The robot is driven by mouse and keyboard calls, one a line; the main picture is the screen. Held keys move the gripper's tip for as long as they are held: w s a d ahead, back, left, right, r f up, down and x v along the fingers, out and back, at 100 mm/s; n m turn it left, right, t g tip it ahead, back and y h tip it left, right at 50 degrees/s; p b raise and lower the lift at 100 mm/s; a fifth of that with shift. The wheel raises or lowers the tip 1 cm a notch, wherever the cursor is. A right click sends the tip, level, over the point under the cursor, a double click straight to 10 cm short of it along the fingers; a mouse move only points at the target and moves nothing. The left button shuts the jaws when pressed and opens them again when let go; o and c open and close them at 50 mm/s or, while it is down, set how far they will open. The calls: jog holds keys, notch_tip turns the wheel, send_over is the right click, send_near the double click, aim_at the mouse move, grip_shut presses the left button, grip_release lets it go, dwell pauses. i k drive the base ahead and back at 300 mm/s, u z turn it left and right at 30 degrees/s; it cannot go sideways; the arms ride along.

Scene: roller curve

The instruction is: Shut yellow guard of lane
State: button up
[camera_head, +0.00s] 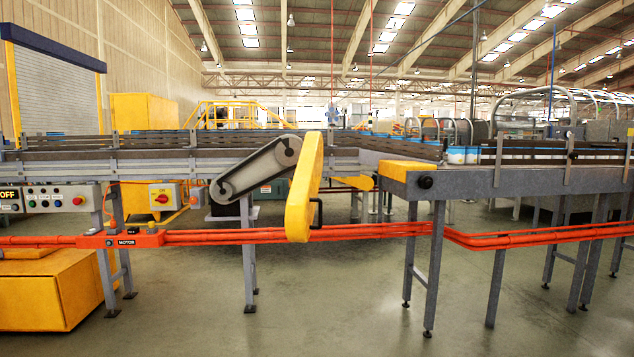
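The yellow guard (304,188) is a long rounded plate that stands out from the grey conveyor lane, swung open and seen at an angle. A black handle (317,213) sits on its right side near the lower end. Left of it, the grey belt drive with two rollers (256,168) is uncovered. The lane (180,166) runs along behind, with grey side rails. My gripper is not in view.
An orange-red pipe run (370,230) crosses in front of the conveyor legs at low height. At right, a second conveyor (470,183) carries white and blue cans (457,155). A control panel (50,199) and a yellow box (50,288) stand at left. The front floor is clear.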

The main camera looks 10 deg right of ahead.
aim_at(302, 199)
jog(key=u, duration=0.3)
jog(key=i, duration=1.3)
jog(key=z, duration=0.3)
